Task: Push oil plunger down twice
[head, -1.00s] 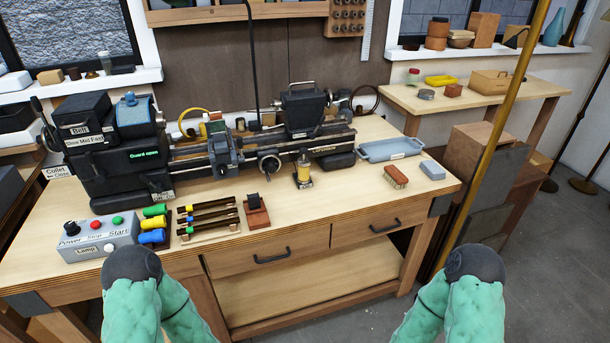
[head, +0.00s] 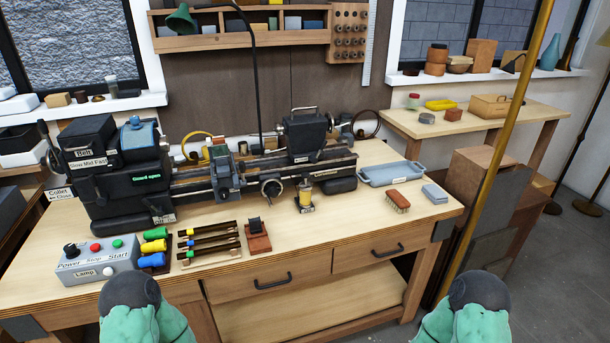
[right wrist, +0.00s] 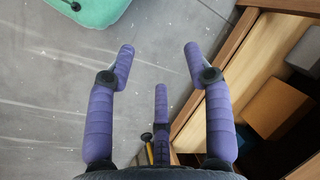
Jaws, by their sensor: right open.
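A small oiler with a yellow body (head: 305,196) and a dark base stands upright on the workbench, in front of the lathe. Its plunger is too small to make out. My right gripper (right wrist: 158,50) is open and empty in the right wrist view, with its purple fingers spread above the grey floor beside wooden furniture. It is away from the oiler. In the head view only rounded parts of my two arms show at the bottom edge. My left gripper is not in view.
The lathe (head: 240,170) spans the back of the workbench (head: 350,222). A control box (head: 97,259), coloured-handled tools, a brush (head: 397,201) and a blue tray (head: 391,174) sit around the oiler. A brass pole (head: 497,150) stands at the right. Bare bench lies in front of the oiler.

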